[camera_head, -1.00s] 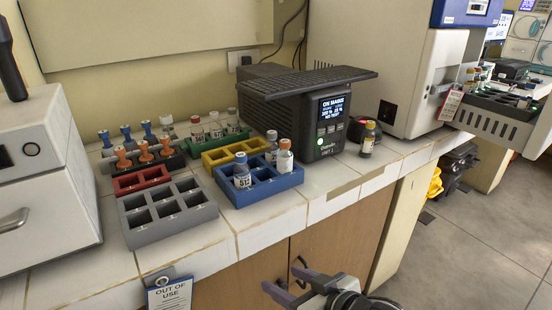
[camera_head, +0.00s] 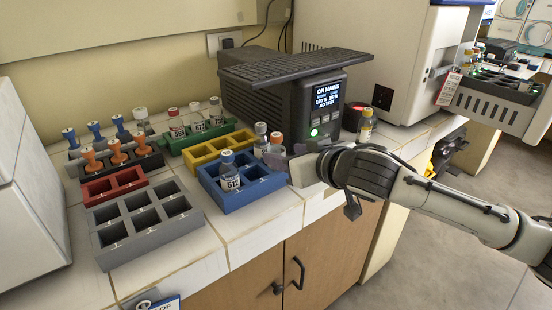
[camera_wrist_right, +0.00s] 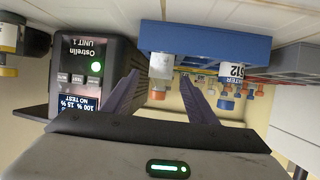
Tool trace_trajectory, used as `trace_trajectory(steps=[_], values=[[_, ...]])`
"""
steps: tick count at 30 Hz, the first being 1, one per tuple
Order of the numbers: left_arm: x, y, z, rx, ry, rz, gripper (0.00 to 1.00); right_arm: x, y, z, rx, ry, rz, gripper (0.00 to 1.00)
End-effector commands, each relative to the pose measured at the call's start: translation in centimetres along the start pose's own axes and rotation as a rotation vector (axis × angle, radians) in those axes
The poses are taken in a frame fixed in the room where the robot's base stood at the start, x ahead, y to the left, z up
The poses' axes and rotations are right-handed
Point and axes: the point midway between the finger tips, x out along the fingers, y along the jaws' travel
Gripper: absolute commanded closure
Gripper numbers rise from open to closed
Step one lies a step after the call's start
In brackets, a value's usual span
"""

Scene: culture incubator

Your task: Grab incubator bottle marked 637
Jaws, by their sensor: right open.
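The number 637 is not clearly legible on any bottle. The blue rack (camera_head: 241,204) holds a clear bottle (camera_head: 230,178) with a blue cap, its label seeming to read 512. Behind it stand a grey-capped bottle (camera_head: 261,136) and an orange-capped bottle (camera_head: 276,142), labels unreadable. My right gripper (camera_head: 293,160) is open at the rack's right end, partly overlapping the orange-capped bottle's side. In the right wrist view, upside down, the orange-capped bottle (camera_wrist_right: 161,68) shows between the open fingers (camera_wrist_right: 160,98), apart from them. My left gripper is not in view.
Bottles with red and white caps stand in a green rack (camera_head: 190,158). Yellow (camera_head: 208,160), red (camera_head: 104,192) and grey (camera_head: 150,253) racks are nearby. The black Ostrelin unit (camera_head: 300,110) stands close behind my gripper. A yellow-capped vial (camera_head: 366,125) stands right of it.

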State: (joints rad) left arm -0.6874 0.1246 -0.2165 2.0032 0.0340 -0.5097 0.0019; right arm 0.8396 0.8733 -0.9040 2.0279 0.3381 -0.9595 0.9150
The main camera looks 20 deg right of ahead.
Motion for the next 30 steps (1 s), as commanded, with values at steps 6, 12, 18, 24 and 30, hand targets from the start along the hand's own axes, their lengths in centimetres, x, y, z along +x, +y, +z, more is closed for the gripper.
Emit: trace_trajectory(steps=[6,12,18,24,30], values=[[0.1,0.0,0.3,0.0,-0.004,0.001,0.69,2.5,-0.1,0.1,-0.001,0.001,0.001,0.47],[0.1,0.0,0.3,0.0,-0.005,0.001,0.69,5.0,-0.1,0.1,-0.002,0.002,0.0,0.47],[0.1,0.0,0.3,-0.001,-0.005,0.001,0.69,5.4,-0.1,0.1,-0.002,0.001,-0.001,0.47],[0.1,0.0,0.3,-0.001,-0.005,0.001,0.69,5.4,-0.1,0.2,-0.002,0.001,0.0,0.66],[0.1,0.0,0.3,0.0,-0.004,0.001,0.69,5.4,-0.1,0.1,-0.002,0.002,-0.001,0.92]])
